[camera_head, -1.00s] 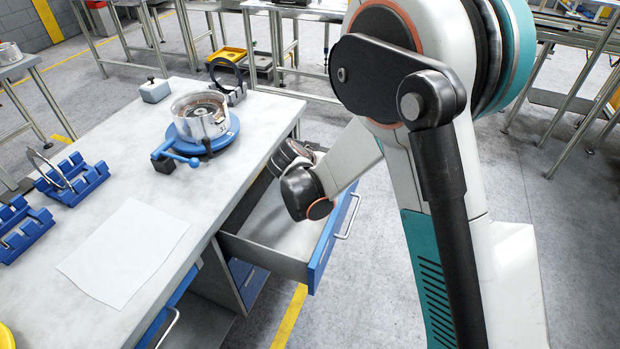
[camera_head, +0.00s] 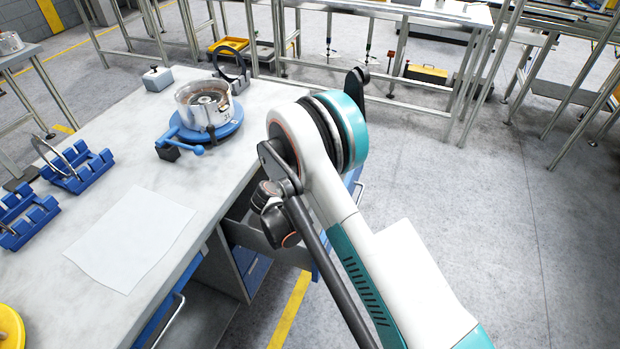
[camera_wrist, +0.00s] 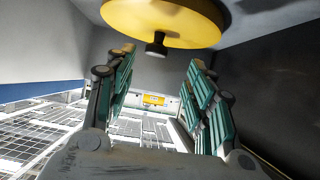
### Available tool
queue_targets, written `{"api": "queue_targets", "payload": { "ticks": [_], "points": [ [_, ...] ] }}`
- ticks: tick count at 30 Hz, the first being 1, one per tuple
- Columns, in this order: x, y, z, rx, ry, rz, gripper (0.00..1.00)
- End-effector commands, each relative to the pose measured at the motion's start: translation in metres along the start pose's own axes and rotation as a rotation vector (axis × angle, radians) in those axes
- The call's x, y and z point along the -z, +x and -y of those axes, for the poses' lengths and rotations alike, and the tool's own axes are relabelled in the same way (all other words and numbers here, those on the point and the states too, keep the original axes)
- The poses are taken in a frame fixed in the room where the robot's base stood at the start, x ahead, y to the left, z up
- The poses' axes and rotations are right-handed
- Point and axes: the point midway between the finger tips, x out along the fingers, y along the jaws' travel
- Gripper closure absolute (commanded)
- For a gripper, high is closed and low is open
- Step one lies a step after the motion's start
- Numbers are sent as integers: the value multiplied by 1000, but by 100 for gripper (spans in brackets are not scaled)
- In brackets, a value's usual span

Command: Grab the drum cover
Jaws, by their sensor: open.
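A yellow disc with a short black knob (camera_wrist: 155,30), which looks like the drum cover, fills the top of the wrist view, cut off by the frame edge. It is inside a grey-walled space that appears to be the open drawer. My gripper (camera_wrist: 160,62) is open and empty, its two green-padded fingers pointing at the disc, with the knob between and just beyond the fingertips. I see no contact. In the head view my arm hides the gripper and the disc. A clear-walled metal drum (camera_head: 205,107) sits on a blue round fixture (camera_head: 228,128) on the bench.
The open drawer (camera_head: 252,238) juts from the bench, its walls close around my gripper. The bench (camera_head: 95,285) carries blue racks (camera_head: 85,170), a white sheet (camera_head: 130,235), a grey block (camera_head: 157,80) and a yellow round item (camera_head: 10,330). Floor to the right is clear.

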Motion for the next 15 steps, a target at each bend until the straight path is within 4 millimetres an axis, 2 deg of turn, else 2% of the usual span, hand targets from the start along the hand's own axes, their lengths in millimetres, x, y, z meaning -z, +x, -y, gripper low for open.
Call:
{"api": "queue_targets", "payload": {
  "ticks": [3, 11, 15],
  "points": [
    [-1, 16, 0, 0, 1, 1, 51],
    [0, 29, -2, -1, 1, 1, 51],
    [0, 47, -5, -1, 1, 0, 51]
  ]
}}
